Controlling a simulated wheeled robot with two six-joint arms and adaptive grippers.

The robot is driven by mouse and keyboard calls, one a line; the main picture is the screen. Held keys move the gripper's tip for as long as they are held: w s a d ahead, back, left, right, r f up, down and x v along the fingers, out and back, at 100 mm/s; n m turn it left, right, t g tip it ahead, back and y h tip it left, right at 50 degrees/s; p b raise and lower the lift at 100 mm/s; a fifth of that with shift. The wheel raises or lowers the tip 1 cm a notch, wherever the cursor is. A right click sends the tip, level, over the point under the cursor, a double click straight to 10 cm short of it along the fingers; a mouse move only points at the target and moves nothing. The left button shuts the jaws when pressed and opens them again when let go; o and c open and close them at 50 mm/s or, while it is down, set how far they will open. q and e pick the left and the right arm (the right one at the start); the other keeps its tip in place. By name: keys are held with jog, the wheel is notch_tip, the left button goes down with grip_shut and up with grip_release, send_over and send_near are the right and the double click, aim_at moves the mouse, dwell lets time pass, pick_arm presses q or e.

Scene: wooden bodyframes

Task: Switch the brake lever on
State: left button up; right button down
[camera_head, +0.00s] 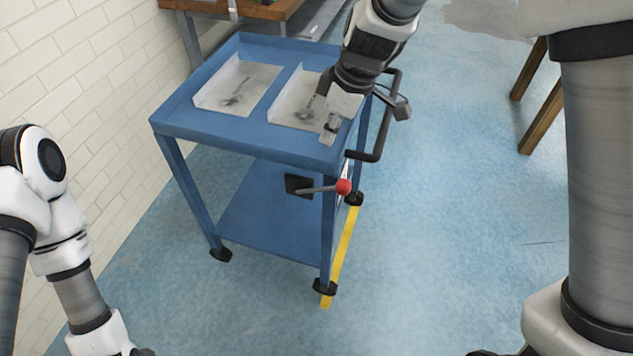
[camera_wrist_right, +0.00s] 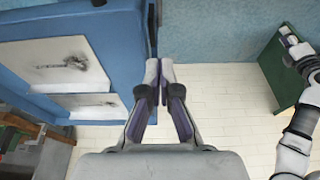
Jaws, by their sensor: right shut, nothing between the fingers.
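The brake lever (camera_head: 318,189) is a thin grey rod with a red ball knob (camera_head: 343,187). It sticks out rightward, almost level, from a dark square mount (camera_head: 298,185) below the top of the blue cart (camera_head: 240,130). My right gripper (camera_head: 331,125) is above the lever, by the cart's near right corner, and does not touch the knob. In the right wrist view its fingers (camera_wrist_right: 160,80) are together and empty beside the cart's edge. The lever is not visible in that view. My left arm is at the lower left of the head view; its fingers are out of frame.
A black handle (camera_head: 378,154) projects from the cart's right side. A brick wall (camera_head: 110,70) stands at left, a wooden table (camera_head: 270,10) behind.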

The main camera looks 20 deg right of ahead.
jog(key=shift+d+f, duration=0.1)
jog(key=shift+d, duration=0.05)
jog(key=b, duration=0.1)
send_over(327, 178)
jog(key=s+a, duration=0.1)
jog(key=a, duration=0.2)
jog(key=f, duration=0.9)
jog(key=shift+s+d+f, duration=0.1)
jog(key=shift+d, duration=0.15)
jog(key=f, duration=0.2)
jog(key=d+f, duration=0.1)
jog(key=shift+s+d+f, duration=0.1)
jog(key=shift+s+f, duration=0.1)
jog(key=shift+s, duration=0.2)
jog(key=shift+s+d+f, duration=0.15)
jog(key=shift+d+f, duration=0.05)
jog(key=shift+f, duration=0.1)
jog(key=shift+b, duration=0.35)
